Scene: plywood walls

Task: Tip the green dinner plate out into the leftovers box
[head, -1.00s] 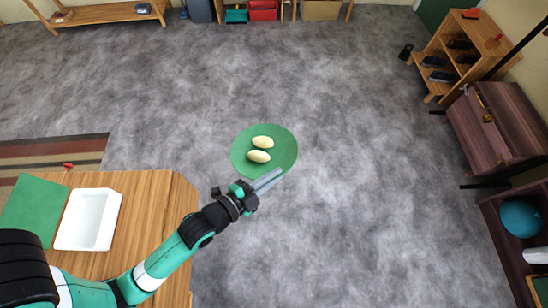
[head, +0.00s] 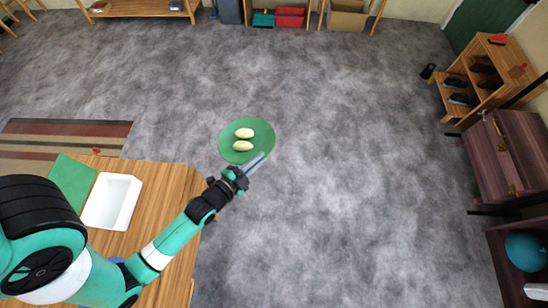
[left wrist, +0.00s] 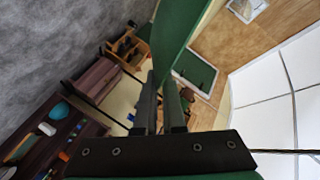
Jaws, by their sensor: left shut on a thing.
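The green dinner plate (head: 262,136) is held out over the floor, beyond the table's right edge, with two pale oval food pieces (head: 244,139) lying on it. My left gripper (head: 254,163) is shut on the plate's near right rim. In the left wrist view the gripper fingers (left wrist: 160,105) close on the plate (left wrist: 178,35), which shows nearly edge-on. A white open box (head: 112,203), likely the leftovers box, stands on the wooden table and looks empty. My right gripper is not in view.
The wooden table (head: 165,190) is at the lower left, with a green mat (head: 72,182) left of the box. A wooden shoe rack (head: 485,78) and a dark chest (head: 505,150) stand at the right. The floor (head: 340,150) between is clear.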

